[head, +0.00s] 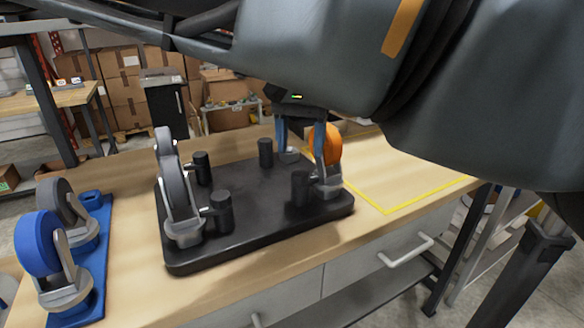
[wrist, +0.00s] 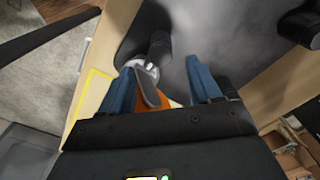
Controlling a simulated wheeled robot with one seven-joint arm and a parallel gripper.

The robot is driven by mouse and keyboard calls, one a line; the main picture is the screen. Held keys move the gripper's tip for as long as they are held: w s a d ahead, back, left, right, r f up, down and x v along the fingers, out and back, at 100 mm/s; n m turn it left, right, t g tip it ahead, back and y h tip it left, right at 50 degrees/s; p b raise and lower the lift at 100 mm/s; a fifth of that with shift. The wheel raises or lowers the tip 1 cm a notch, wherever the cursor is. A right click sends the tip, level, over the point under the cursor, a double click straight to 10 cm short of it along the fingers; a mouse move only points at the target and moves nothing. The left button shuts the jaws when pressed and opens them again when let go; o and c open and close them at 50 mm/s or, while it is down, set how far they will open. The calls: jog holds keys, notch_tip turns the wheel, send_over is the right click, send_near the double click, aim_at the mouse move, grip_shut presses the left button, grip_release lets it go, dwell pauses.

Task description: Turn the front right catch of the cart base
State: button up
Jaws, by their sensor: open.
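The cart base (head: 255,195) is a black plate lying on the wooden bench, with several upright black catches. The front right catch (head: 300,188) is a dark cylinder next to the orange-wheeled caster (head: 328,147). It also shows in the wrist view as a black knob (wrist: 159,45), beyond the fingertips. My gripper (head: 301,135) has blue fingers and is over the right end of the base, by the orange wheel. In the wrist view my gripper (wrist: 165,78) is open, with part of the caster and its orange wheel between the fingers. Whether they touch is unclear.
A grey-wheeled caster (head: 174,190) stands at the base's left end. A blue holder (head: 92,235) with a blue-wheeled caster (head: 43,250) and a grey one is at the far left. A yellow-outlined area (head: 395,175) to the right is bare. Drawer handles project below the bench front.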

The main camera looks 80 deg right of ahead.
aim_at(300, 174)
notch_tip(300, 174, down, 6)
dwell(0.4)
jog(key=c, duration=1)
